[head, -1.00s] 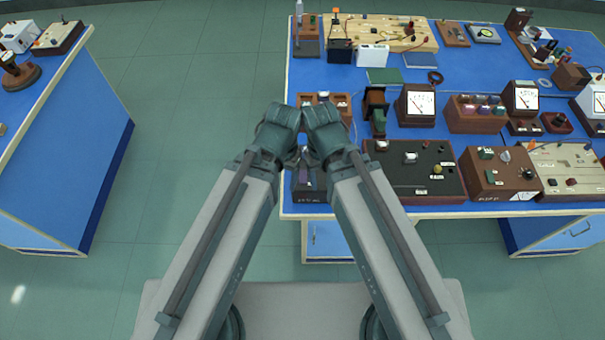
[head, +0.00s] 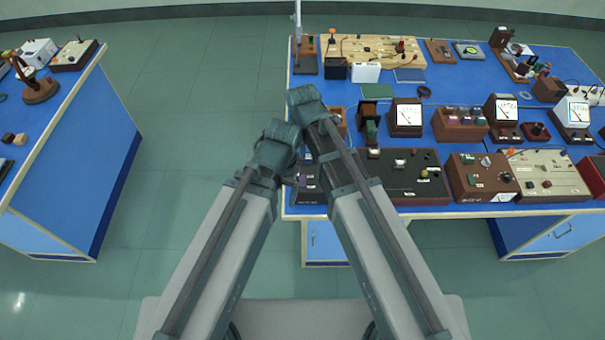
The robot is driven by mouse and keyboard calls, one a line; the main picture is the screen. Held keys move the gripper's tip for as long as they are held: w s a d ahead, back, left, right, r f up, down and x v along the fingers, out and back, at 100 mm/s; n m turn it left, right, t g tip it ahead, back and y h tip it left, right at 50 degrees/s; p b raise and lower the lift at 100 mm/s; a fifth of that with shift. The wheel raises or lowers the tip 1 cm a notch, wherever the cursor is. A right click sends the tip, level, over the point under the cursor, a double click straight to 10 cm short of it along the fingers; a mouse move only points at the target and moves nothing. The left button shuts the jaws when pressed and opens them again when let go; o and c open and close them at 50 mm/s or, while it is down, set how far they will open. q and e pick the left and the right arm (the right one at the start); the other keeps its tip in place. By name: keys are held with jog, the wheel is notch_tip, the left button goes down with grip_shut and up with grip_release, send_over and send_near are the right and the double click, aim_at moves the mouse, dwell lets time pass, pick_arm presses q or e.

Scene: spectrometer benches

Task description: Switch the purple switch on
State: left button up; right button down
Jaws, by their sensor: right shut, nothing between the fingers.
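The purple switch (head: 304,181) sits on a dark box (head: 309,197) at the front left corner of the blue bench, partly covered by my arms. My right gripper (head: 306,158) shows only in part below its wrist, just beyond the purple switch. It is shut and empty, and I cannot tell whether it touches anything. My left wrist is beside the bench's left edge, and its fingers are mostly hidden under the arm. The switch's lever position is too small to tell.
A black panel (head: 415,187) and a brown box (head: 482,184) stand right of the switch box. Meters, including one (head: 406,117), and a wooden board (head: 372,47) lie farther back. Another blue bench (head: 65,165) is at the left, with open floor between.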

aim_at(303, 177)
jog(key=shift+f, duration=0.15)
jog(key=f+b, duration=0.4)
jog(key=w+f+b, duration=0.1)
jog(key=f+b, duration=0.4)
jog(key=w+f+b, duration=0.1)
jog(key=f+b, duration=0.3)
jog(key=b, duration=0.1)
jog(key=shift+f, duration=0.35)
jog(key=shift+w+f, duration=0.1)
jog(key=shift+f, duration=0.1)
jog(key=shift+r, duration=0.1)
jog(key=shift+s+r, duration=0.1)
jog(key=shift+s, duration=0.8)
